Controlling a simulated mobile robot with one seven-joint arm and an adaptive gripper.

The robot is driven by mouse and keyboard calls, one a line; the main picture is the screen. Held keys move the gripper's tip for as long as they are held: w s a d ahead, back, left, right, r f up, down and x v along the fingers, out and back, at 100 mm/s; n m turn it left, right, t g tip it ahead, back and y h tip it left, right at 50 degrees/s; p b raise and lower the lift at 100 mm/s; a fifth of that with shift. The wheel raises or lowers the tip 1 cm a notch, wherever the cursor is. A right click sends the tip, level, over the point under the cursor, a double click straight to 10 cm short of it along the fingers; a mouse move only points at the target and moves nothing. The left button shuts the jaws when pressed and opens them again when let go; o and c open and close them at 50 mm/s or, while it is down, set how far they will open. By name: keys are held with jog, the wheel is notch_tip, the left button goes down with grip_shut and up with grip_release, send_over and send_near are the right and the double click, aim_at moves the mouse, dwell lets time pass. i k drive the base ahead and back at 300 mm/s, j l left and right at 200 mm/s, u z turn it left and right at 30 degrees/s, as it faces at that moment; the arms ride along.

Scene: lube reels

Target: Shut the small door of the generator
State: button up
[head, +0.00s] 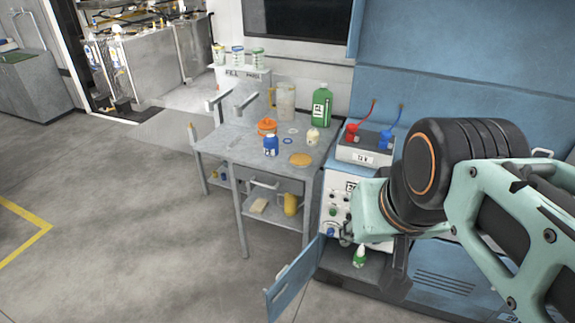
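The small blue door (293,280) of the generator stands open, swung out to the left of its opening and toward me. The generator is a blue unit (445,280) with a white control panel (337,205) of knobs and buttons above the opening. My arm reaches in from the right in front of the generator and hides much of it. My gripper (394,270) appears as dark parts below the wrist, to the right of the door and apart from it. Its fingertips are not clear, so I cannot tell whether it is open or shut.
A small green and white bottle (359,256) is in the door opening. A grey workbench (220,146) with bottles, a jug and an orange item stands left of the generator. A battery (366,150) with red and blue clamps sits on top. The floor at front left is clear.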

aim_at(296, 276)
jog(key=k+z, duration=0.15)
jog(key=z, duration=0.95)
jog(key=j+z, duration=0.2)
jog(key=z, duration=0.15)
jog(key=j+z, duration=0.2)
jog(key=z, duration=0.15)
jog(key=j, duration=0.75)
jog(key=k+j, duration=0.15)
jog(key=j, duration=1.35)
jog(key=k+j, duration=0.15)
jog(key=j, duration=0.6)
